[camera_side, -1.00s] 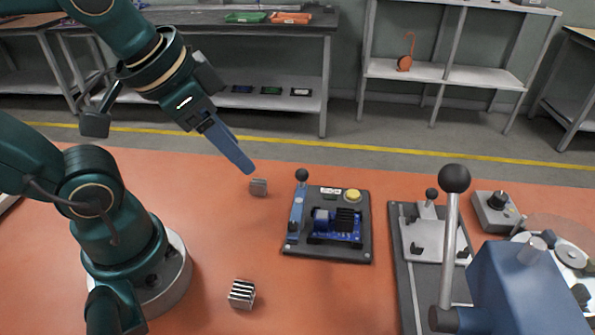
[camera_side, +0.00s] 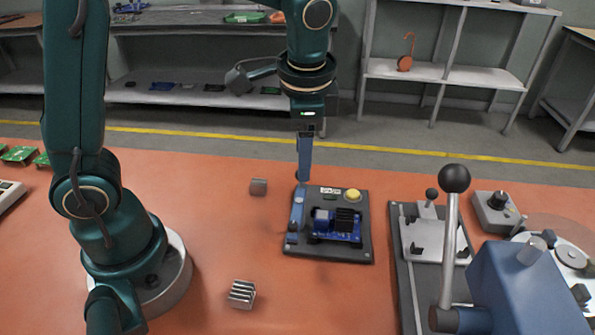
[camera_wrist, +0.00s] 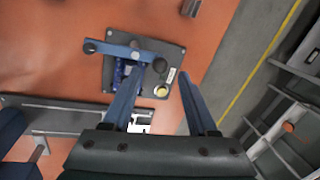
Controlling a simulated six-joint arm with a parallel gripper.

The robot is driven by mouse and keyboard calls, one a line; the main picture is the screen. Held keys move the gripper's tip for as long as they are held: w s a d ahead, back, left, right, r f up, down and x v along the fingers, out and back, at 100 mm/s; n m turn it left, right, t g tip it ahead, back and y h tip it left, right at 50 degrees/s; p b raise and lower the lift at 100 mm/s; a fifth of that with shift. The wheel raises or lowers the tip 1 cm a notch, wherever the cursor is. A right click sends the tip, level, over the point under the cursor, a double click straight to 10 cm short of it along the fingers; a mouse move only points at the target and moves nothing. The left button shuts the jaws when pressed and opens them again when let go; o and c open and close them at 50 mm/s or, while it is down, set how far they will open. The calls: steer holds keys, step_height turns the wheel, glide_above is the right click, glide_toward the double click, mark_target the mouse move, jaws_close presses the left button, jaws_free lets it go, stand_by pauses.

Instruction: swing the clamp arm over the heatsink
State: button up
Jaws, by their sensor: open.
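The blue clamp arm (camera_side: 297,208) lies along the left edge of a dark fixture plate (camera_side: 340,254), beside the black finned heatsink (camera_side: 347,219) and not over it. The heatsink sits on a blue board (camera_side: 325,237). My gripper (camera_wrist: 161,70) is open. Whether a finger touches the knob is unclear. The left finger hides part of the board.
A yellow button (camera_side: 352,195) is at the plate's far right corner. A second fixture (camera_side: 429,240) and a blue lever press (camera_side: 515,290) stand to the right.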

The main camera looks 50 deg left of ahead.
mark_target(298, 201)
steer(key=shift+w+a+f, duration=0.1)
steer(key=shift+a+f, duration=0.05)
steer(key=shift+f, duration=0.7)
steer(key=shift+w+a+f, duration=0.1)
steer(key=shift+a+f, duration=0.05)
steer(key=shift+f, duration=0.65)
steer(key=shift+c, duration=0.3)
jaws_close()
